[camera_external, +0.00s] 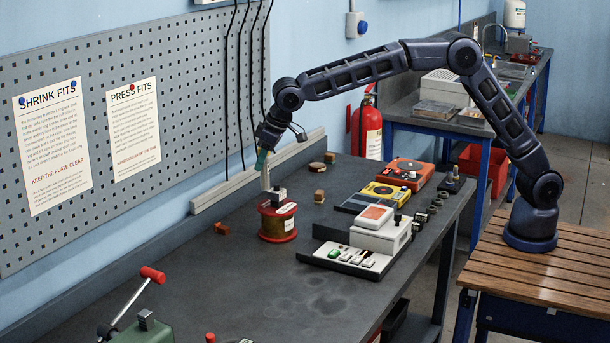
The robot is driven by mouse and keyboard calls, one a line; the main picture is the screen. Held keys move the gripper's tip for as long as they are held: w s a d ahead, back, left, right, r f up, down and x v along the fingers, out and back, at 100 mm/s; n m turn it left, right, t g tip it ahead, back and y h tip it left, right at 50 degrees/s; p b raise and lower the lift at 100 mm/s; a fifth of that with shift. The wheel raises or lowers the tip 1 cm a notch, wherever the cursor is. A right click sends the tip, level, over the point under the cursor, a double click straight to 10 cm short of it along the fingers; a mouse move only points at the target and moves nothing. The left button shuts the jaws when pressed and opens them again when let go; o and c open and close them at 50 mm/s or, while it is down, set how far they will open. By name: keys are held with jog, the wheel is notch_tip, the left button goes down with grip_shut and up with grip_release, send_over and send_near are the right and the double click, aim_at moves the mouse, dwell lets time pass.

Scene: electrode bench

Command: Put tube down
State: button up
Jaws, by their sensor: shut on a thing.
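My gripper (262,164) is at the end of the arm, pointing down over the far left part of the bench. It is shut on a small pale tube (265,180), which hangs roughly upright below the fingers. The tube's lower end is close to the top of a red-rimmed, brown, spool-like unit (278,222). I cannot tell whether the tube touches this unit or is behind it. A small dark block with a pale face (279,196) sits on top of the unit. The fingers partly hide the tube's upper end.
A pale instrument with buttons (365,240) stands right of the unit. Yellow (385,193) and orange (408,172) boxes lie behind it. Small brown blocks (319,196) are scattered nearby. The pegboard (200,90) rises behind the bench. The bench's front middle (240,290) is clear.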

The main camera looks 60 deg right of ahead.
jog(key=s+a+n+g+y, duration=0.15)
jog(key=s+a+n, duration=0.55)
jog(key=s+a, duration=1.8)
jog(key=shift+y, duration=0.35)
jog(key=f, duration=1.9)
jog(key=shift+s+d+f, duration=0.25)
jog(key=shift+s+d, duration=0.1)
jog(key=shift+s, duration=0.05)
jog(key=shift+f, duration=0.1)
jog(key=o, duration=1.1)
jog(key=v, duration=1.2)
